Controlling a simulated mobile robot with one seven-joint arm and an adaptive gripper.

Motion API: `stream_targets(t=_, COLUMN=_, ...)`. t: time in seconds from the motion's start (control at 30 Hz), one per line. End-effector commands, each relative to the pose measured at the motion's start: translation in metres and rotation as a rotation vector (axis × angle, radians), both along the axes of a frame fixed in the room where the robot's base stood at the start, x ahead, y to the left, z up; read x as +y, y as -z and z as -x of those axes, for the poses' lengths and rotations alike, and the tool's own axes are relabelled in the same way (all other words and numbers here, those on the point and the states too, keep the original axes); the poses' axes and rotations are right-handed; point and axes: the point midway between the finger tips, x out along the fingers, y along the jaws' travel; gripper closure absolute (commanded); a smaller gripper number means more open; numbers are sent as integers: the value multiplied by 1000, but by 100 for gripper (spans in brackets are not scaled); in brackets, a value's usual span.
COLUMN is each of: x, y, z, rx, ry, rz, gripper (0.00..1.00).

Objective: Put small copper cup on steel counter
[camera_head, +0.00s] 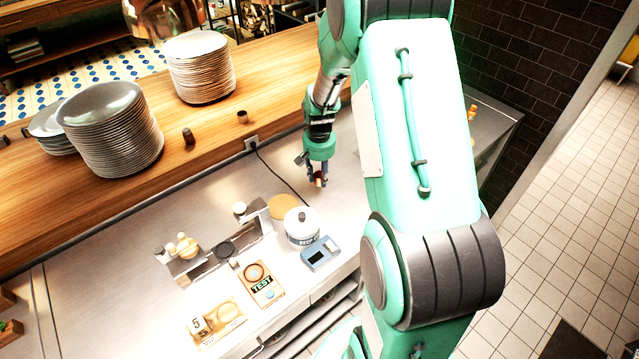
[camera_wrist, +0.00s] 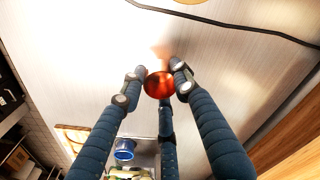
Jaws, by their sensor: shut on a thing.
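The small copper cup (camera_wrist: 159,86) is held between the fingers of my gripper (camera_wrist: 160,82) in the wrist view. In the head view my gripper (camera_head: 317,178) points down over the back of the steel counter (camera_head: 105,270), with a small reddish part of the cup (camera_head: 319,182) between its fingers. The counter's brushed surface (camera_wrist: 85,40) fills much of the wrist view, and a reddish reflection lies on it beside the cup. I cannot tell whether the cup touches the counter.
A black cable (camera_head: 285,180) runs along the counter near my gripper. A white pot (camera_head: 301,227), a blue scale (camera_head: 321,254) and a TEST board (camera_head: 262,284) stand toward the front. The wooden ledge (camera_head: 275,75) behind holds plate stacks (camera_head: 110,130) and two small cups.

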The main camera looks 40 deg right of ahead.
Motion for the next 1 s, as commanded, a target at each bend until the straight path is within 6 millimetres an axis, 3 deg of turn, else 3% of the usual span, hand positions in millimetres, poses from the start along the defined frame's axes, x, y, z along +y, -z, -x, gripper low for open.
stream_targets(t=0.43, x=0, y=35, z=0, rx=1, ry=0, rz=-1, gripper=95)
stream_targets(t=0.93, x=0, y=41, z=0, rx=0, ry=0, rz=0, gripper=95)
stream_targets(t=0.97, x=0, y=40, z=0, rx=0, ry=0, rz=0, gripper=64)
stream_targets(t=1.0, x=0, y=40, z=0, rx=0, ry=0, rz=0, gripper=56)
